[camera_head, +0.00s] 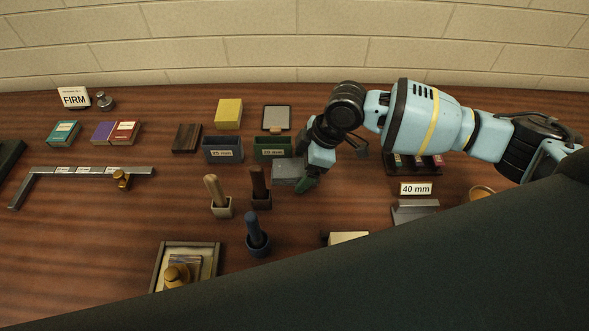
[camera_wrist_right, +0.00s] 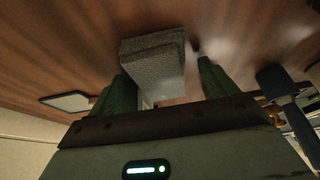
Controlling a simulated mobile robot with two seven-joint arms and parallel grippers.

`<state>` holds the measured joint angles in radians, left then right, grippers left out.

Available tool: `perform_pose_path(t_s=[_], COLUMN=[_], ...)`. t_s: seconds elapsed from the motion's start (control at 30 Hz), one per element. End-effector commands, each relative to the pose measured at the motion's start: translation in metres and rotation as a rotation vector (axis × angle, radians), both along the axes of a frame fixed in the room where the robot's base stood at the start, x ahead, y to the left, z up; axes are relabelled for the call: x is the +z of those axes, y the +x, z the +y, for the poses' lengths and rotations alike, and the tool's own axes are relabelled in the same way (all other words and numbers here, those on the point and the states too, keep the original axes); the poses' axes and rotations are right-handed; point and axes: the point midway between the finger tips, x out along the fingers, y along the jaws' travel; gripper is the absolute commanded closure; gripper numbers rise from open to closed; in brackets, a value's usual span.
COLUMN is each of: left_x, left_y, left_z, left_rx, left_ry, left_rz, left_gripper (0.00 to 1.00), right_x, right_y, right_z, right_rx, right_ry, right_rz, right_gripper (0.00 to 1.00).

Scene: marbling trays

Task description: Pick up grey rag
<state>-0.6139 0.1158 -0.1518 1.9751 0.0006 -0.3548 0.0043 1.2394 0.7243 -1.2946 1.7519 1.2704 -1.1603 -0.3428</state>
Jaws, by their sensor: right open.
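My right gripper (camera_head: 304,178) is low at the rag's right side, one green finger showing and the other hidden. In the right wrist view the rag (camera_wrist_right: 153,55) appears between the two green fingers of the open right gripper (camera_wrist_right: 168,84), nearer the left finger. I cannot tell whether that finger touches it. My left gripper is not in view.
Behind the rag stand a green bin (camera_head: 273,148) and a blue bin (camera_head: 222,150). A brown-handled tool (camera_head: 259,184) in a holder is close on the left. A blue-handled tool (camera_head: 256,235) is in front. A dark rack (camera_head: 412,170) stands right, partly behind my arm.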

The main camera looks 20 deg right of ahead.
Motion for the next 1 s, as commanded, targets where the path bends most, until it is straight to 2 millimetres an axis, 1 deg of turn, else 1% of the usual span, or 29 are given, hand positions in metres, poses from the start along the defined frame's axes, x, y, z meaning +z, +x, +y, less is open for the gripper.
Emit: perform_pose_path(t_s=[0.23,0.27,0.6,0.63,0.87,1.0], left_x=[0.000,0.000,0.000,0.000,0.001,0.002], left_y=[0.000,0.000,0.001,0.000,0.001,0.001], left_z=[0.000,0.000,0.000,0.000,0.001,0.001], left_rx=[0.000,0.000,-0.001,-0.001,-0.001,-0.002], left_ry=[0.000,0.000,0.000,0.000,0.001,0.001], left_rz=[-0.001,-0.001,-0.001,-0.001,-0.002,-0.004], left_gripper=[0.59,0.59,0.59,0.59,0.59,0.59], right_x=[-0.002,-0.002,-0.002,-0.002,0.000,0.013], right_y=[0.000,0.000,0.000,0.000,0.001,0.001], right_z=[0.001,0.001,0.001,0.001,0.001,0.001], right_rx=[0.001,0.001,0.001,0.001,0.000,0.000], right_ry=[0.000,0.000,0.000,0.000,0.000,0.001], right_rz=[-0.001,-0.001,-0.001,-0.001,-0.002,-0.004], right_gripper=[0.15,0.17,0.61,0.64,0.64,0.64])
